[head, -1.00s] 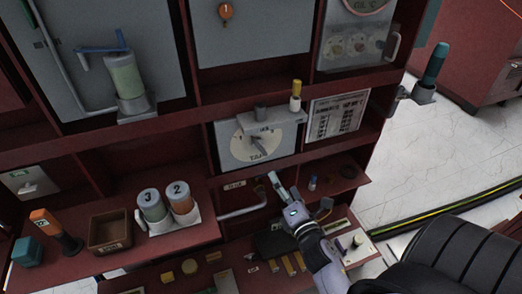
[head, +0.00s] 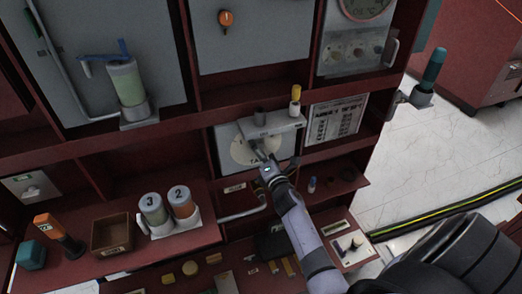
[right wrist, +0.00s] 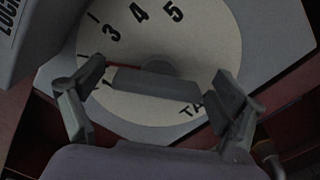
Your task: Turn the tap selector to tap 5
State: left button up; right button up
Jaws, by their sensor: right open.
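The tap selector has a cream round dial (head: 239,153) on a grey plate, partly hidden behind my right gripper (head: 266,162) in the head view. The right wrist view shows the dial (right wrist: 205,45) with the numbers 3, 4 and 5 along its upper part. A grey handle bar (right wrist: 157,83) crosses the dial's middle. My right gripper (right wrist: 161,88) is open, with one finger at each end of the bar. I cannot tell whether the fingers touch it. My left gripper is not in view.
A grey block marked "LOCK" (right wrist: 35,35) juts out beside the dial. A yellow-topped pin (head: 296,97) stands above the plate's right side. A printed chart (head: 336,120) is to the right. Canisters (head: 167,204) and a brown bin (head: 111,236) stand on the lower left shelf.

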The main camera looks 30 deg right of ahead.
jog(key=shift+w, duration=0.1)
jog(key=shift+c, duration=0.4)
jog(key=c, duration=1.1)
